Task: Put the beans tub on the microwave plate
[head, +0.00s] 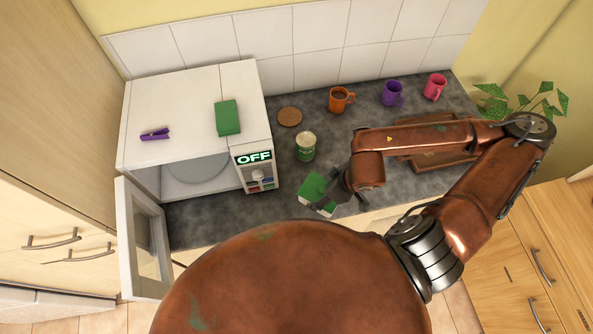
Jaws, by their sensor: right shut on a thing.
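A white tub with a green top, seemingly the beans tub (316,190), is at the front of the dark counter. My right gripper (335,193) is shut on its right side. The gripper hides part of the tub, and I cannot tell whether the tub touches the counter. The microwave (190,92) stands at the left with its door (145,240) swung open toward the front. The round microwave plate (198,170) shows inside, partly hidden under the microwave's top; the visible part is bare. My left gripper is not in view.
A green can (305,147) stands behind the tub, right of the microwave. A cork coaster (290,117), orange mug (341,99), purple mug (392,93) and pink mug (434,87) stand farther back. A green box (228,117) and purple clip (154,134) lie on the microwave.

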